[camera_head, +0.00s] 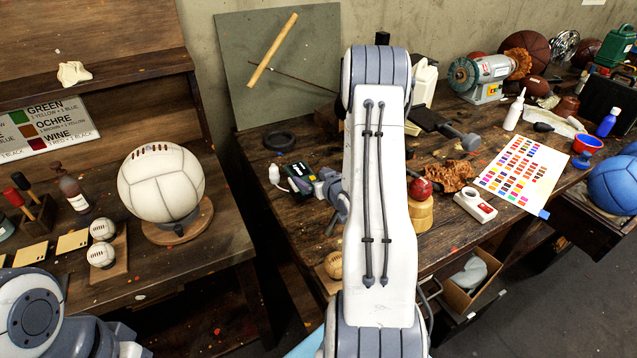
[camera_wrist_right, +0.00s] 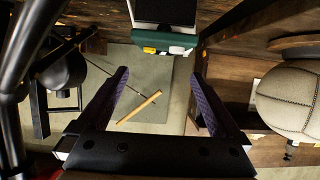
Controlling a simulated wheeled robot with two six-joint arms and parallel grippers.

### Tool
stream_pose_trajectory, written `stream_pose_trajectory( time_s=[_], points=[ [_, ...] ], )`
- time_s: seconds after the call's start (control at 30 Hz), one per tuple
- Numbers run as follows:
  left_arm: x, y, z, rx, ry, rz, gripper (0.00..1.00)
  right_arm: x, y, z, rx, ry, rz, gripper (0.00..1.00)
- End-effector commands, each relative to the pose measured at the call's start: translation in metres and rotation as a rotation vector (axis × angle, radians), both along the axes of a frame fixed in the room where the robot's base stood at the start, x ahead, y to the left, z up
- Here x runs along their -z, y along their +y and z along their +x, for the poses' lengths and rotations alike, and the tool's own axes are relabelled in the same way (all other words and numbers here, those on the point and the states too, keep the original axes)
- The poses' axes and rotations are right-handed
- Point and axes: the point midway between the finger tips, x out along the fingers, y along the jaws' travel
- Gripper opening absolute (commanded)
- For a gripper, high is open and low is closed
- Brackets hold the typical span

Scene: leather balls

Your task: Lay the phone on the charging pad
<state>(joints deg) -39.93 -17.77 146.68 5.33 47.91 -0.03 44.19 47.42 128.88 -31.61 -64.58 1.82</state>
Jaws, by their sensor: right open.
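A dark slab-like device with green and yellow parts (camera_head: 298,177) lies on the wooden bench by my right gripper; it may be the phone, but I cannot tell surely. It also shows at the top of the right wrist view (camera_wrist_right: 164,32), ahead of the fingertips. My right gripper (camera_head: 326,186) is open, with nothing between its fingers (camera_wrist_right: 158,75). A black round disc (camera_head: 279,141) lies behind the device; I cannot tell whether it is the charging pad. My left gripper does not show.
A white stitched ball (camera_head: 161,183) sits on a wooden stand on the left bench. A small white bottle (camera_head: 274,173) is beside the device. A red ball on a wooden block (camera_head: 420,204) and a white box (camera_head: 475,206) are right of my arm. A green board (camera_head: 280,70) leans behind.

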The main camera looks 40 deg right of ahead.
Motion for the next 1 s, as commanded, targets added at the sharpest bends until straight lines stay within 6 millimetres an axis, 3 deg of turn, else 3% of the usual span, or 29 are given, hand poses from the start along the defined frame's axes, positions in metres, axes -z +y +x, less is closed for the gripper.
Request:
stream_pose_trajectory(
  time_s=[0.1,0.23,0.57,0.67,0.8,0.9,1.0],
  points=[
    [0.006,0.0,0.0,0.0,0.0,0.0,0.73,-0.007,0.004,-0.02,0.002,-0.001,-0.001,1.0],
    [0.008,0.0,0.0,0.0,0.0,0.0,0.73,-0.013,0.007,-0.031,0.0,-0.001,-0.001,1.0],
    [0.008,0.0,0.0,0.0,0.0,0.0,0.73,-0.018,0.019,-0.03,-0.021,0.022,-0.006,1.0],
    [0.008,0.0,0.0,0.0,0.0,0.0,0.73,-0.023,0.05,-0.014,-0.076,0.098,-0.022,1.0],
    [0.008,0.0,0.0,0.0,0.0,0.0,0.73,-0.036,0.128,0.002,-0.19,0.278,-0.057,1.0],
    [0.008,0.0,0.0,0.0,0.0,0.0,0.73,-0.048,0.194,-0.007,-0.273,0.419,-0.076,1.0],
    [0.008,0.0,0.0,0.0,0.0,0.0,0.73,-0.06,0.258,-0.034,-0.36,0.553,-0.09,1.0]
  ],
)
